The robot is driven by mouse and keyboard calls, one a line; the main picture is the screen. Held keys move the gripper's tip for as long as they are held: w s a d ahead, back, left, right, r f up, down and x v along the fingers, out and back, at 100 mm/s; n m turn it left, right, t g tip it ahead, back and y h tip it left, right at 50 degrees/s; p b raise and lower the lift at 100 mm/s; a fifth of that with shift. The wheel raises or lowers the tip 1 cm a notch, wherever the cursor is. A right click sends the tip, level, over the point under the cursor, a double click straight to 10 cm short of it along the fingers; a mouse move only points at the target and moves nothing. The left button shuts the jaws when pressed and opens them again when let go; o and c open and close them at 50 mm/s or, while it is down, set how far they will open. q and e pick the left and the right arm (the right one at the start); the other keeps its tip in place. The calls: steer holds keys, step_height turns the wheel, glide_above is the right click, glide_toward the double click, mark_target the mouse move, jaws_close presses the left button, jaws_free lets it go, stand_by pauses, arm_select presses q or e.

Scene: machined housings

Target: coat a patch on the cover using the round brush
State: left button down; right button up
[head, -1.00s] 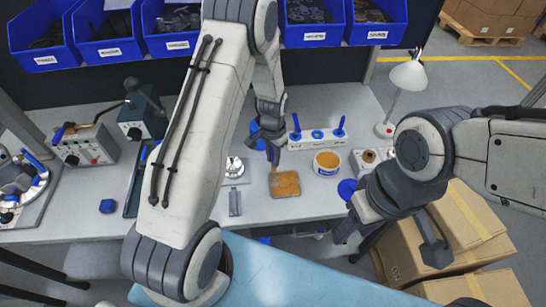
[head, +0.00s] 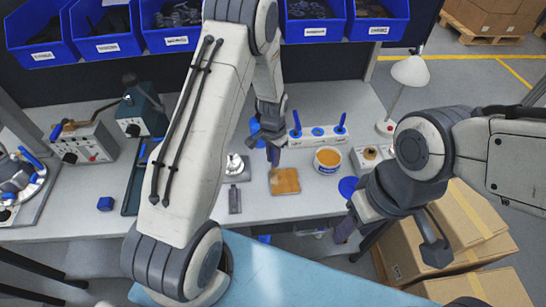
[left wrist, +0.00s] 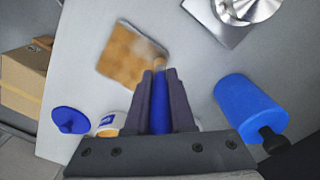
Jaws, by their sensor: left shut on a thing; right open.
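The cover is a square plate (head: 286,182) with an orange-brown coat, lying flat on the bench; it also shows in the left wrist view (left wrist: 122,50). My left gripper (head: 272,152) is shut on the round brush (left wrist: 159,112), held by its blue handle. The brush points down, and its tan bristles are at the plate's near-right edge in the left wrist view. Contact with the surface is hard to tell. An open tub (head: 327,161) of orange coating stands right of the plate. My right gripper (head: 350,240) is open and empty off the bench's front edge.
A white holder (head: 318,134) with blue-handled tools stands behind the tub. A blue lid (head: 348,187) lies right of the plate, and a metal fixture (head: 235,168) left. A lamp (head: 409,75) stands at the right, cardboard boxes (head: 450,240) below.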

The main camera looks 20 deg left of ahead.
arm_select(q)
steer(key=shift+f, duration=0.2)
steer(key=shift+s+d+r, duration=0.1)
steer(key=shift+s+d, duration=0.25)
steer(key=shift+s, duration=0.3)
steer(key=shift+s+d+r, duration=0.1)
steer(key=shift+s+d, duration=0.2)
steer(key=shift+s, duration=0.3)
steer(key=shift+s+d+f, duration=0.1)
steer(key=shift+s+d, duration=0.3)
steer(key=shift+s, duration=0.3)
steer(key=shift+s+d+f, duration=0.1)
steer(key=shift+s+d, duration=0.25)
steer(key=shift+s, duration=0.35)
